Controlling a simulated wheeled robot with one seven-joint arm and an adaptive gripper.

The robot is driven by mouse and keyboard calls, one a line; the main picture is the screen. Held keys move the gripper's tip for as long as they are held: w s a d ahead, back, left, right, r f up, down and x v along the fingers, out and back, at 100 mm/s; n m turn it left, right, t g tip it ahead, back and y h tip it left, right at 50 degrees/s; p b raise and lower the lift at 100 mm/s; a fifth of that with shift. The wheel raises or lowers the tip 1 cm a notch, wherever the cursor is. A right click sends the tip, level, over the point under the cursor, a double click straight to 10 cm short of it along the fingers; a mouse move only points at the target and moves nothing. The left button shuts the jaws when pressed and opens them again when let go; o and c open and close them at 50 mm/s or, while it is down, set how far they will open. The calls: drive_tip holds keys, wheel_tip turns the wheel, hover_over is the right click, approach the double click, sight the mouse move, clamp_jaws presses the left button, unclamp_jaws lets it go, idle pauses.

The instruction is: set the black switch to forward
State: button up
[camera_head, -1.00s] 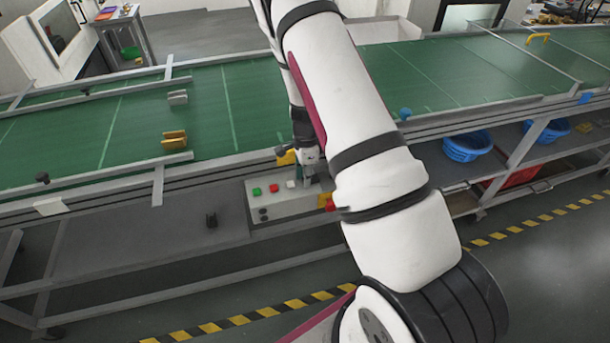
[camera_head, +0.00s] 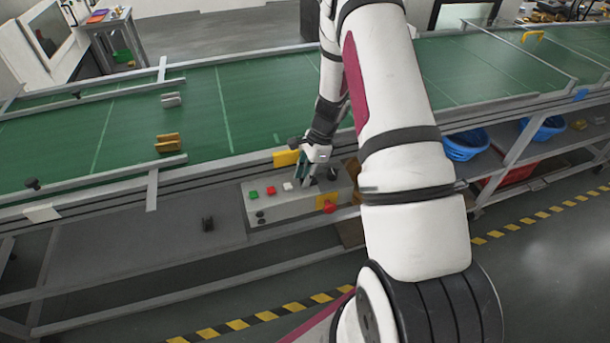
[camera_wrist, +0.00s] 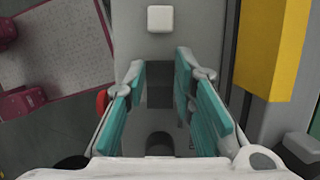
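The grey control box (camera_head: 290,208) is mounted at the conveyor's front side, with green, red and white buttons on top. A dark knob, seemingly the black switch (camera_head: 333,172), shows at the right part of its top, just right of my gripper (camera_head: 311,181). In the wrist view my gripper (camera_wrist: 160,78) is open, its two teal fingers apart over the box top. A dark rectangular patch and a dark rounded part (camera_wrist: 160,145) lie between the fingers; I cannot tell which is the switch or how it is set. Contact with it is not visible.
A red stop button (camera_head: 329,207) on a yellow plate is on the box's front. A yellow block (camera_head: 286,158) stands behind the box at the conveyor edge. The white button (camera_wrist: 160,18) is ahead of the fingers. Blue baskets (camera_head: 465,146) sit under the conveyor at right.

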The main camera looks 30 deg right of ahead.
sight(316, 179)
drive_tip(key=o, duration=0.3)
drive_tip(key=shift+r, duration=0.1)
drive_tip(key=v, duration=1.1)
drive_tip(key=shift+d+r, duration=0.2)
drive_tip(key=shift+r, duration=0.2)
